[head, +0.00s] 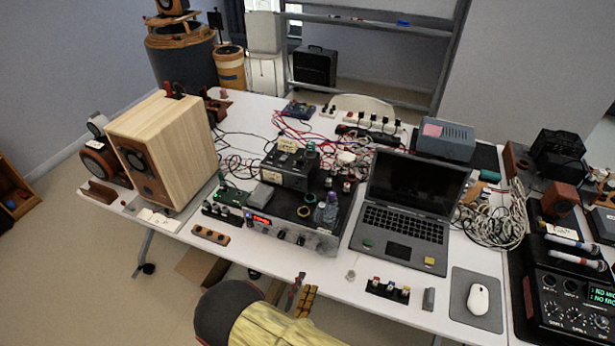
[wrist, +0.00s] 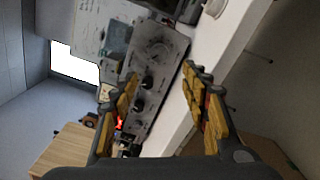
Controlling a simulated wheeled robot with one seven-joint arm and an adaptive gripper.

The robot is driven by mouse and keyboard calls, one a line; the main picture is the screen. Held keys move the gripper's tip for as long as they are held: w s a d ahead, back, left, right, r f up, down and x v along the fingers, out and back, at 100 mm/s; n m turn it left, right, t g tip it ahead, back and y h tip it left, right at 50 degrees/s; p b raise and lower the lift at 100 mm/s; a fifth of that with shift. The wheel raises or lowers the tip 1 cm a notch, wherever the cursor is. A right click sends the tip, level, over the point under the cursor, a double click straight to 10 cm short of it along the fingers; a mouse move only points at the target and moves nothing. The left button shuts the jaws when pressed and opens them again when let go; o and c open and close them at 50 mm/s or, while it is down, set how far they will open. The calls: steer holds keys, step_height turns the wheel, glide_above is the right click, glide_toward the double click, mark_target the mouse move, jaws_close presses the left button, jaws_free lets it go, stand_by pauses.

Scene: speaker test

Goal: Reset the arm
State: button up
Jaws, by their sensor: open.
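My gripper (head: 300,297) shows at the bottom middle of the head view, at the end of my yellow and dark arm, just off the table's front edge. In the wrist view my gripper (wrist: 162,98) has its two yellow-padded fingers spread wide apart, with nothing between them. The grey amplifier with knobs (head: 290,228) stands on the table beyond my gripper. Its knobbed front (wrist: 150,80) shows past the fingers in the wrist view, apart from them.
The white table (head: 310,268) is crowded. A wooden speaker (head: 180,145) stands at left and a laptop (head: 405,210) right of the amplifier. A mouse (head: 478,299) and an audio device (head: 570,305) are at right. Some bare table shows along the front edge.

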steer(key=s+d+r+m+g+h, duration=0.2)
steer(key=d+r+m+g+h, duration=0.4)
steer(key=d+r+m+g, duration=1.1)
steer(key=s+d+r+m+t+y, duration=0.1)
steer(key=s+d+r+t+y, duration=0.1)
steer(key=s+r+y, duration=0.4)
steer(key=s+d+r+t+y, duration=0.2)
steer(key=s+r+y, duration=0.4)
steer(key=r, duration=0.9)
steer(key=shift+s+m+t, duration=0.4)
steer(key=shift+s+t, duration=0.4)
steer(key=shift+s, duration=0.4)
